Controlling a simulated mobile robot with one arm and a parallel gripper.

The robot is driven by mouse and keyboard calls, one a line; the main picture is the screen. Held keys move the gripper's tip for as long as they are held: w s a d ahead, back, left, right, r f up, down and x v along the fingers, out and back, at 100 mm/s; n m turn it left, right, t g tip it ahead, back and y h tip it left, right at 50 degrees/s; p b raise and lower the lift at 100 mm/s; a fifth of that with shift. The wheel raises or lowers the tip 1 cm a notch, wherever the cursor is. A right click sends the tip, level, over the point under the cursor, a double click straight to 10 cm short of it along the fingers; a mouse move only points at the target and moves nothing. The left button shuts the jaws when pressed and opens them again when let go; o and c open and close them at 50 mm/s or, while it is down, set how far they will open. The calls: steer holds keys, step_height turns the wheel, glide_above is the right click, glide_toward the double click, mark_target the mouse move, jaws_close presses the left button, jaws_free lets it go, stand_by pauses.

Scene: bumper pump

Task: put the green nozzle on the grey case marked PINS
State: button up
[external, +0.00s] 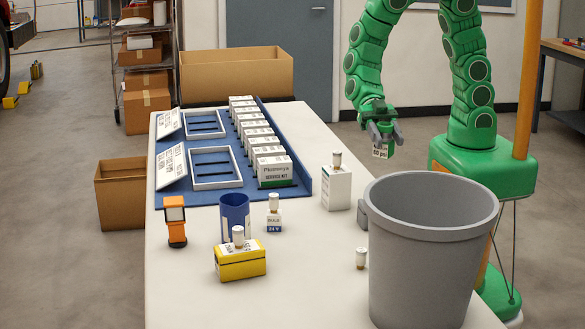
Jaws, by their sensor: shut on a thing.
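My gripper (383,137) hangs in the air beyond the table's right edge, at the back. It is shut on a small item with a white "60 psi" label and a green lower part, which looks like the green nozzle (381,153). The jaws hide its upper part. No marking that reads PINS can be made out. A small grey block (362,216) stands on the table, partly hidden behind the large grey bin; I cannot tell whether it is the grey case. My gripper is well apart from it.
The tall grey bin (425,250) blocks the table's front right. A white box (336,188), yellow box (240,261), blue cup (235,217), orange device (175,222), small bottle (274,214) and small white piece (361,258) stand on the table. Boxed kits (274,170) line a blue mat.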

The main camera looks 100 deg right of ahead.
steer(key=shift+f, duration=6.25)
steer(key=shift+f, duration=0.15)
steer(key=o, duration=1.2)
steer(key=shift+w+r, duration=0.1)
steer(key=shift+r, duration=0.1)
steer(key=shift+v, duration=6)
steer(key=shift+f, duration=0.1)
